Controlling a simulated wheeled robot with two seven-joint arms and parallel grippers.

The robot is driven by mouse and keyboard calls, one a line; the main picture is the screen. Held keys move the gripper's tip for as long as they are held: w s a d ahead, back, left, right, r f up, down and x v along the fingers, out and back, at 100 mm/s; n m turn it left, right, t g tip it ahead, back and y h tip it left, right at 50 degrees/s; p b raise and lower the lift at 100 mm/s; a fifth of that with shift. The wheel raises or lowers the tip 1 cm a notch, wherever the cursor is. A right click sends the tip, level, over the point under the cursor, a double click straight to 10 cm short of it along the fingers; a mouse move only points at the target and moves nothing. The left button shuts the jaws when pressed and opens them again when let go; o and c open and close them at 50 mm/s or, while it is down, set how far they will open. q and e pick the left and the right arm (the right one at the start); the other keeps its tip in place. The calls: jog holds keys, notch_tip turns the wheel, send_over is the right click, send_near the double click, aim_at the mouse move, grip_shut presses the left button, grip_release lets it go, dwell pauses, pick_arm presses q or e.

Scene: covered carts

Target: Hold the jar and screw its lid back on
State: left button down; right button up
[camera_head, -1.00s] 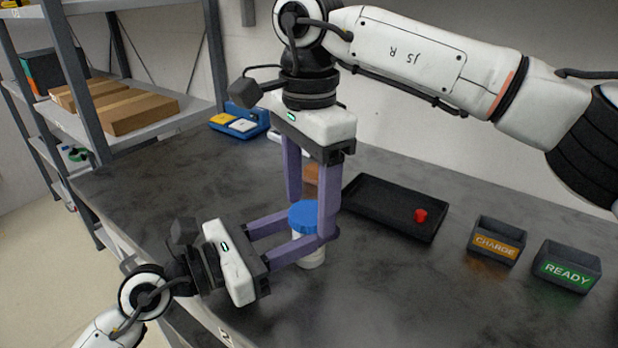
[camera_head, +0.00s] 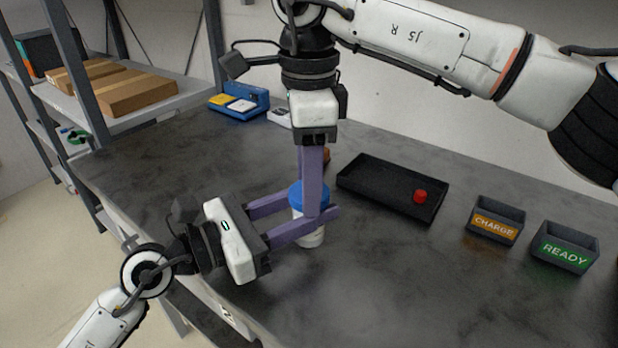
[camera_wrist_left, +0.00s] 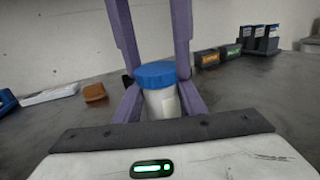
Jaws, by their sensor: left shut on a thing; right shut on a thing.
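The white jar (camera_head: 314,238) stands upright on the dark table, with the blue lid (camera_head: 296,196) on its top. My left gripper (camera_head: 313,220) comes in from the left and is shut on the jar's body. My right gripper (camera_head: 312,208) points straight down from above and is shut on the lid; its fingers line up in the head view and cover part of the lid. In the left wrist view the jar (camera_wrist_left: 161,104) sits between my left fingers, and the lid (camera_wrist_left: 155,73) lies level on it. Whether the threads are engaged cannot be seen.
A black tray (camera_head: 365,200) with a red piece (camera_head: 420,196) lies right of the jar. The CHARGE bin (camera_head: 496,221) and READY bin (camera_head: 566,249) stand further right. A blue holder (camera_head: 240,102) is at the back left, near a shelf with boxes. The front table is clear.

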jog(key=shift+w+m, duration=0.1)
jog(key=shift+m, duration=0.7)
jog(key=shift+d, duration=0.1)
jog(key=shift+c, duration=0.2)
jog(key=o, duration=1.2)
jog(key=shift+r, duration=2.3)
jog(key=shift+c, duration=0.5)
